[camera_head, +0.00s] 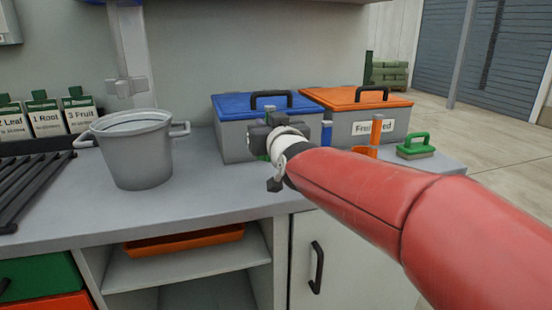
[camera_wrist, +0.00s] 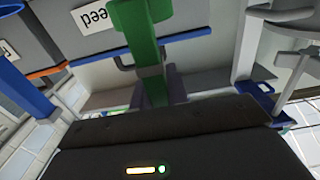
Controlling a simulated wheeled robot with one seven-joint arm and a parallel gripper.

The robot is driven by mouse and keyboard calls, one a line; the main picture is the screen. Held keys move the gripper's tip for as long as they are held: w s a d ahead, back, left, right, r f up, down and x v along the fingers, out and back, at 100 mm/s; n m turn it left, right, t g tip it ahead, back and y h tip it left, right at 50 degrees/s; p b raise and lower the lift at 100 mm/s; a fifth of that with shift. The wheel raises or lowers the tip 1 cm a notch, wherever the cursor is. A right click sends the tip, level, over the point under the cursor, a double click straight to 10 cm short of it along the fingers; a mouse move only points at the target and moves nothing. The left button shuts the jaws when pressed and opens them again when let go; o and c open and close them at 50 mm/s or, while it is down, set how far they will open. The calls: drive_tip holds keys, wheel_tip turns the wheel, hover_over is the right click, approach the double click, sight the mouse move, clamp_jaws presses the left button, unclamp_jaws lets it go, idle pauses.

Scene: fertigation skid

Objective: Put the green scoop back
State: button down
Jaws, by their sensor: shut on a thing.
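The green scoop (camera_wrist: 148,50) shows in the wrist view as a green handle and broader part standing out from between my fingers. My gripper (camera_wrist: 156,92) is shut on it. In the head view my gripper (camera_head: 268,142) is in front of the blue-lidded bin, above the counter. Only a sliver of green shows there, so most of the scoop is hidden by my gripper and wrist. An orange scoop (camera_head: 376,132) stands upright in front of the orange-lidded bin. A blue upright piece (camera_head: 327,134), perhaps another scoop's handle, shows just right of my gripper.
A blue-lidded bin (camera_head: 228,132) and an orange-lidded bin (camera_head: 400,122) stand at the back of the counter (camera_head: 215,200). A grey bucket (camera_head: 140,160) is at left. A green brush (camera_head: 416,147) lies at the right end. The counter between bucket and gripper is clear.

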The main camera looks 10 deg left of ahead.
drive_tip(key=shift+f+b, duration=1.25)
drive_tip(key=shift+f, duration=1.6)
drive_tip(key=shift+f, duration=0.15)
drive_tip(key=c, duration=1.4)
unclamp_jaws()
drive_tip(key=shift+o, duration=0.2)
drive_tip(key=shift+a, duration=0.1)
